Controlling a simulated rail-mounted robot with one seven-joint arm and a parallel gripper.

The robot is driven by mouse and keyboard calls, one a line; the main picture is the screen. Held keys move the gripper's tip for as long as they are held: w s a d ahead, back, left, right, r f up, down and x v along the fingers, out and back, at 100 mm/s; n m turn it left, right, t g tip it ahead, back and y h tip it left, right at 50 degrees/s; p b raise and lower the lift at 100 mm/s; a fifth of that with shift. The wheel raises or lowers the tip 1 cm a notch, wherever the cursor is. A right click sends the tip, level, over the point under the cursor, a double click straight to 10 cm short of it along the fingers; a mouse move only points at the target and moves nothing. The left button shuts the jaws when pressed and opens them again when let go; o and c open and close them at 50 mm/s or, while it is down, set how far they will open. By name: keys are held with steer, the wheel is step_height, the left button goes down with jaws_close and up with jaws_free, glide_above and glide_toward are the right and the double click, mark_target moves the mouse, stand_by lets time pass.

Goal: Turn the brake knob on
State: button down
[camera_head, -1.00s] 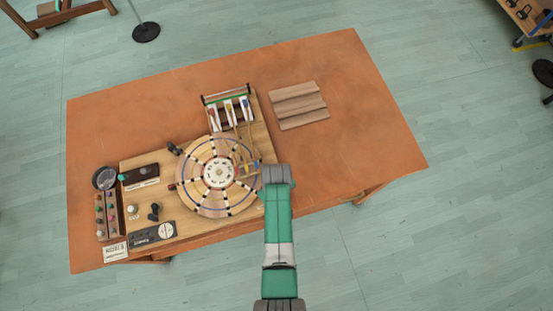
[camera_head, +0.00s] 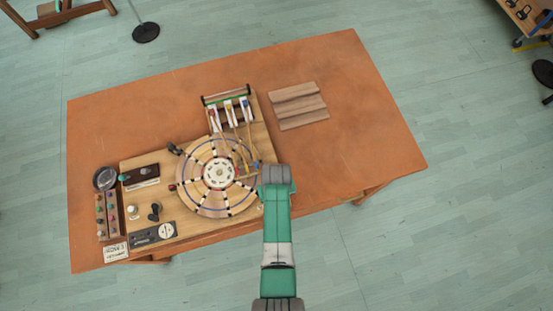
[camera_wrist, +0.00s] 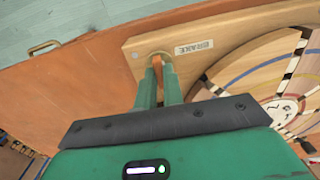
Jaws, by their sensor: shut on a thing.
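The brake knob (camera_wrist: 157,64) is a small, orange-brown piece at the near right corner of the wooden board, beside a label reading BRAKE (camera_wrist: 194,47) in the wrist view. My gripper (camera_wrist: 158,72) is shut on the knob, with a green finger on either side of it. The fingers hide most of the knob, so its angle is hard to tell. In the head view my wrist covers that corner, and neither knob nor fingertips can be made out. A round wooden wheel (camera_head: 218,198) with dark striped spokes lies on the board next to the knob.
The board carries mallets (camera_head: 229,112) at its back, a dark block (camera_head: 139,172) and a grey control plate (camera_head: 152,235). Stepped wooden bars (camera_head: 299,105) lie to the right. The orange table (camera_head: 370,120) is bare at its right side.

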steer(key=shift+r, duration=0.1)
steer(key=c, duration=1.5)
jaws_free()
step_height(320, 180, up, 8)
steer(key=shift+f+p, duration=0.1)
steer(key=shift+p, duration=0.5)
